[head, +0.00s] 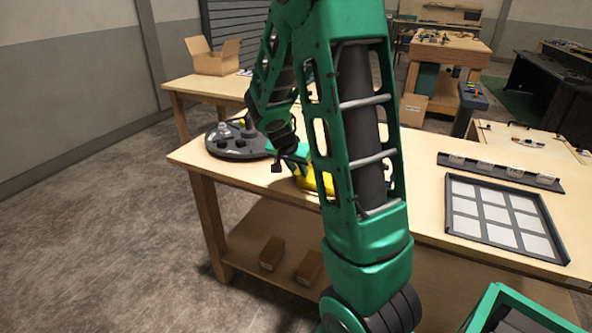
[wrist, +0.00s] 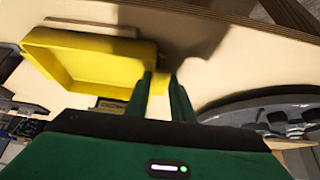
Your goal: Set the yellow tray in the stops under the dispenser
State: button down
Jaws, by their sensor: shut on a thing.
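The yellow tray (wrist: 85,62) fills the upper left of the wrist view, with a raised rim and an open, empty inside. My gripper (wrist: 161,83) is shut on a small yellow tab at the tray's side, between its two green fingers. In the head view only part of the yellow tray (head: 312,180) shows, over the table and largely hidden by my arm. My gripper (head: 297,160) is partly hidden there too. I cannot tell whether the tray touches the table. I cannot make out the dispenser or its stops for certain.
A round dark grey base (head: 238,142) with parts on it stands at the table's left end. A dark frame with pale squares (head: 500,217) and a dark rack (head: 498,172) lie to the right. Bare wood of the table (head: 200,157) shows near the left edge.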

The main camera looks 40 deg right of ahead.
jog(key=c, duration=1.5)
grip_release()
jog(key=shift+o, duration=0.2)
jog(key=v, duration=1)
jog(key=shift+a+r, duration=0.2)
jog(key=shift+r, duration=0.1)
jog(key=s+a+n+g+y, duration=0.1)
jog(key=s+a+n+y, duration=0.2)
jog(key=s, duration=1)
jog(key=s+a+n+g+y, duration=0.1)
jog(key=s+a+n+y, duration=0.2)
jog(key=s+a, duration=0.4)
jog(key=s+f+n, duration=0.1)
jog(key=s, duration=0.5)
jog(key=shift+s, duration=0.3)
